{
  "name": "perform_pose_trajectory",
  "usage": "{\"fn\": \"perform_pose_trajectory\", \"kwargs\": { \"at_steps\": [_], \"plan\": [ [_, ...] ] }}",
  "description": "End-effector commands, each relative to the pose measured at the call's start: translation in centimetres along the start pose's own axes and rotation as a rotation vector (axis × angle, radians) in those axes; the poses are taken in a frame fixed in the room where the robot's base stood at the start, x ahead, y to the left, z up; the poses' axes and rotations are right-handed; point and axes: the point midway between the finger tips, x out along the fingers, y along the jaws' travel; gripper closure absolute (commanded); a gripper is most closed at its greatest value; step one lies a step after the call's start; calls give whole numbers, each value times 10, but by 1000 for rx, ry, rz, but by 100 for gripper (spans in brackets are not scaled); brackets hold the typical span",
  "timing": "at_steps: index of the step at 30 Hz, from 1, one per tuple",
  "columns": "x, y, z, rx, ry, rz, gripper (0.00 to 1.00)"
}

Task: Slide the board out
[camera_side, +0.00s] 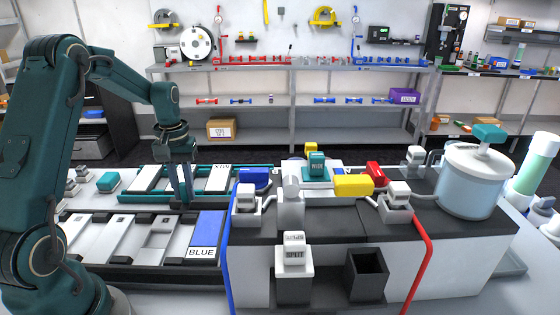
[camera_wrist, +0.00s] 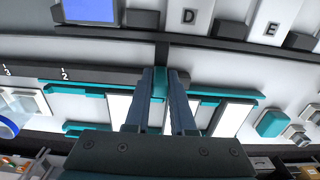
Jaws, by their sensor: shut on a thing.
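My gripper (camera_side: 182,202) points down at the teal-edged rack left of the middle in the side view. In the wrist view my gripper's fingertips (camera_wrist: 164,74) are shut on a small teal piece (camera_wrist: 160,86), which I take to be part of the board. White boards lie in the rack between teal rails (camera_wrist: 222,94); one board (camera_side: 217,180) bears upside-down lettering like "MIX". My fingers hide part of the rack. I cannot tell which board the teal piece belongs to.
In front of the rack is a row of white panels with a blue panel (camera_side: 207,232) marked BLUE. A dark ledge (camera_wrist: 75,75) with numbers runs beside the rack. To the right stand a machine with a blue pipe (camera_side: 227,265), a red pipe (camera_side: 424,262) and a lidded tank (camera_side: 468,185).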

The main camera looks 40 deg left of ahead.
Motion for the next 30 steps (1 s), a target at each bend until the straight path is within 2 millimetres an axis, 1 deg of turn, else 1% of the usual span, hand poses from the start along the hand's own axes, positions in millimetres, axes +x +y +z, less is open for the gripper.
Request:
{"fn": "perform_pose_trajectory", "kwargs": {
  "at_steps": [1,6,15,16,17,18,26,28,30],
  "plan": [
    [-1,-4,-1,-2,6,1,100],
    [-1,-9,-1,0,5,-1,100],
    [-1,-11,-2,-1,6,-4,100],
    [-1,-11,-2,-1,6,-4,66],
    [-1,-11,-2,-1,6,-4,54],
    [-1,-11,-2,-1,6,-3,48],
    [-1,-9,-1,0,3,-1,48],
    [-3,-9,-1,0,5,0,48],
    [-10,-9,-2,0,7,0,48]
  ]
}}
